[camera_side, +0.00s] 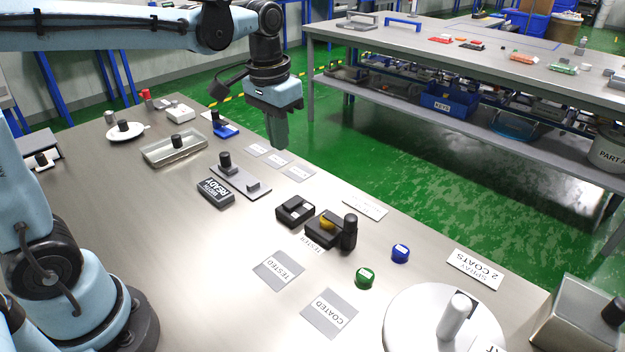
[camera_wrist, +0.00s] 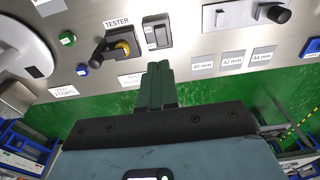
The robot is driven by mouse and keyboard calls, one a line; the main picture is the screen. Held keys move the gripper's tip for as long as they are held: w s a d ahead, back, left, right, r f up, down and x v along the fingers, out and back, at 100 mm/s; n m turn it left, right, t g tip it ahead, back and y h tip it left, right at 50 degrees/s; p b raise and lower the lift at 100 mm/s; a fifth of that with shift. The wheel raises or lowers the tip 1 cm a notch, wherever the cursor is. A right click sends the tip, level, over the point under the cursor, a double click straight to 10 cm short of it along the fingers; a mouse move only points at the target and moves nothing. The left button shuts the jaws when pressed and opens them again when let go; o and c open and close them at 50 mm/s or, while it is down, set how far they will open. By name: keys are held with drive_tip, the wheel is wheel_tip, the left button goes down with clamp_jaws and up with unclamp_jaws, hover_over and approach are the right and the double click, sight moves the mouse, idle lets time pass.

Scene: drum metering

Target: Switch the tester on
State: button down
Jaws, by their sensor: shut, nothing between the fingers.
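The tester (camera_side: 325,228) is a black block with a yellow part and an upright black cylindrical knob on its right, beside a TESTER label. It also shows in the wrist view (camera_wrist: 118,48). Next to it sits a black box with a grey-white top (camera_side: 295,210), perhaps a switch, also in the wrist view (camera_wrist: 157,32). Its on or off position cannot be told. My gripper (camera_side: 277,146) is shut and empty, pointing down above the table's far edge, apart from both. In the wrist view the gripper fingers (camera_wrist: 160,68) end just below the black box.
A green button (camera_side: 364,278) and a blue button (camera_side: 400,253) lie right of the tester. TESTED (camera_side: 279,270) and COATED (camera_side: 329,314) pads lie in front. A white turntable (camera_side: 405,330) stands at right.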

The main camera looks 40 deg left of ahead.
sight(288, 204)
drive_tip(key=shift+w+a+f+g, duration=0.1)
drive_tip(key=shift+w+g, duration=0.15)
drive_tip(key=shift+w, duration=0.2)
drive_tip(key=shift+w+a+f+g, duration=0.1)
drive_tip(key=shift+w+g, duration=0.15)
drive_tip(key=shift+w, duration=0.15)
drive_tip(key=shift+f, duration=0.15)
wheel_tip(288, 204, down, 14)
drive_tip(key=shift+r, duration=0.1)
idle(0.5)
